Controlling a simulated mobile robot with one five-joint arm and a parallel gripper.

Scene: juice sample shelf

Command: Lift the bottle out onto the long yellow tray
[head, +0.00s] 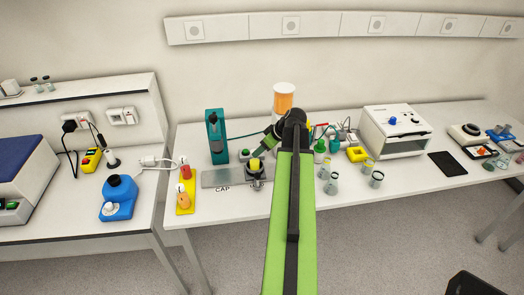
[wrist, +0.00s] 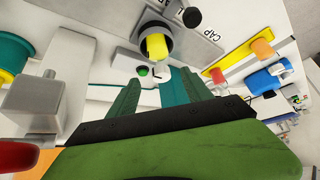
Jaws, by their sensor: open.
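The bottle (head: 256,165) shows as a small yellow shape in a dark round holder (head: 256,177) at the right end of the grey CAP plate (head: 220,179). In the wrist view the yellow bottle (wrist: 156,46) sits inside the dark holder, beyond my fingertips. My gripper (wrist: 153,78) is open, with nothing between its teal fingers. In the head view my gripper (head: 256,153) is just behind and above the bottle, partly hidden by my arm. The long yellow tray (head: 185,208) lies left of the plate and carries a red-topped bottle (head: 185,171) and an orange bottle (head: 184,200).
A teal upright device (head: 216,137) stands behind the plate. Several grey beakers (head: 331,184) stand to the right, near a white box instrument (head: 395,132). A blue device (head: 118,198) sits on the left bench, across a gap between the tables.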

